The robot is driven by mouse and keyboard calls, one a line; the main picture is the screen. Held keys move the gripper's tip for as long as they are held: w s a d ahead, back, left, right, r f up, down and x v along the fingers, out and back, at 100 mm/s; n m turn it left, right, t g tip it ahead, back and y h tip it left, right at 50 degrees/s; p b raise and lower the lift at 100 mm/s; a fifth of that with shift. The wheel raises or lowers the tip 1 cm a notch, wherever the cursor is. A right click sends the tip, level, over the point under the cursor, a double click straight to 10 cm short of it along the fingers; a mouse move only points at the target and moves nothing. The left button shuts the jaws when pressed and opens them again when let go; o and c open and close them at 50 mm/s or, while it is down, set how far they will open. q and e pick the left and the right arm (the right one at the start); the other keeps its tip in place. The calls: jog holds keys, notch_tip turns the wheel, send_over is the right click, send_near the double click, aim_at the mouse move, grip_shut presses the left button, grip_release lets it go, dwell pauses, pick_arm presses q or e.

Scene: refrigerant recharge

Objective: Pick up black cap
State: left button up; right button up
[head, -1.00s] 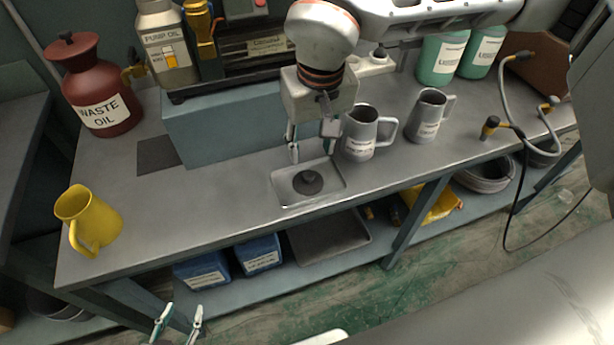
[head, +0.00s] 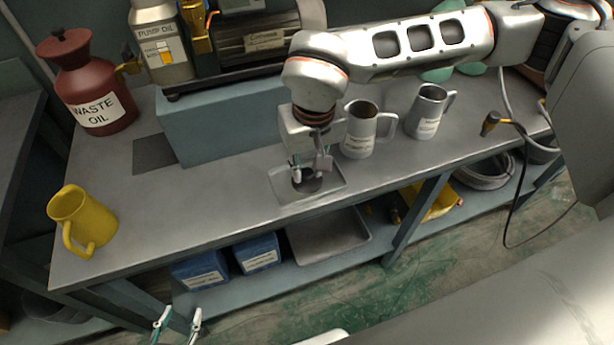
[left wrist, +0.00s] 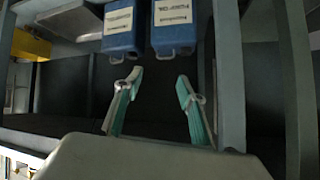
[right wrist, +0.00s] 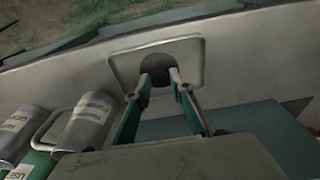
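The black cap (head: 308,181) lies in a shallow grey tray (head: 283,196) near the bench's front edge. My right gripper (head: 309,176) is low over the tray, its fingertips at the cap and partly hiding it. In the right wrist view the fingers (right wrist: 160,76) are apart, with the dark round cap (right wrist: 155,64) just beyond and between the tips. I cannot tell whether they touch it. My left gripper (head: 177,322) is open and empty, low in front of the bench. It also shows open in the left wrist view (left wrist: 158,75).
Two grey jugs (head: 357,131) (head: 425,112) stand right of the tray. A blue-grey block (head: 220,128) sits behind it. A yellow jug (head: 85,222) and a red waste oil can (head: 92,95) are at left. Blue containers (head: 258,253) sit on the lower shelf.

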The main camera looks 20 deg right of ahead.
grip_shut()
